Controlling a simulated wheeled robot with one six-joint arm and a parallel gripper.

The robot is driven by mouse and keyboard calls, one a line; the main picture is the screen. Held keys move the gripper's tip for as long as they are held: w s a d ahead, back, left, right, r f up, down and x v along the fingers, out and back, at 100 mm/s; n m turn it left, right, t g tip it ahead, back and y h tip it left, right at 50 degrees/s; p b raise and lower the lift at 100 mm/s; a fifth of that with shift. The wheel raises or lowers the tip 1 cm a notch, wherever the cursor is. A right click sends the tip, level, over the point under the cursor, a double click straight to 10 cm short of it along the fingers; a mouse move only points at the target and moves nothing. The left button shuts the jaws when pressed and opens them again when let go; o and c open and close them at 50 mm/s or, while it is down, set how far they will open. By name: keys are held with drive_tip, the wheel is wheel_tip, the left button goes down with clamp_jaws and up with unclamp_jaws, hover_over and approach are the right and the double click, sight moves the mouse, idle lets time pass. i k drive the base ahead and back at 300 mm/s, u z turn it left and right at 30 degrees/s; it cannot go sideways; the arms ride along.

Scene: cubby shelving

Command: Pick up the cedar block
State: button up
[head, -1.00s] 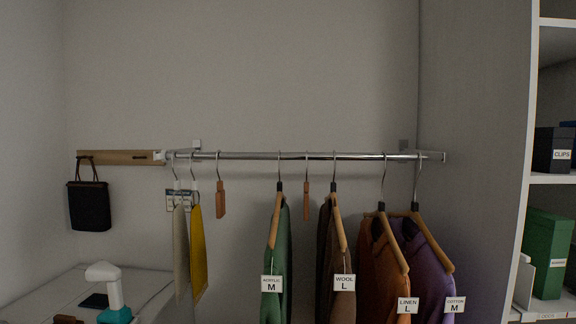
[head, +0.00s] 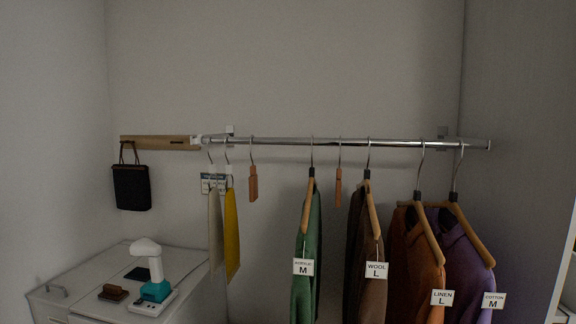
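Two reddish-brown wooden blocks hang on hooks from the metal rail. One block (head: 253,184) hangs left of centre, between the yellow cloth and the green garment. The other block (head: 339,188) hangs between the green and brown garments, and it looks narrower, more edge-on. Both look like cedar blocks; I cannot tell which one the task names. My gripper is not in view.
The rail (head: 400,142) also bears a yellow cloth (head: 232,235), a green garment (head: 307,240), and brown, orange and purple garments to the right. A black bag (head: 131,187) hangs at left. A white cabinet (head: 75,283) below holds a scanner (head: 155,280) and a brown brush-like object (head: 113,292).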

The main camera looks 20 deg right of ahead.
sight(253, 182)
drive_tip(key=u, duration=0.45)
drive_tip(key=i, duration=0.95)
drive_tip(key=u, duration=0.7)
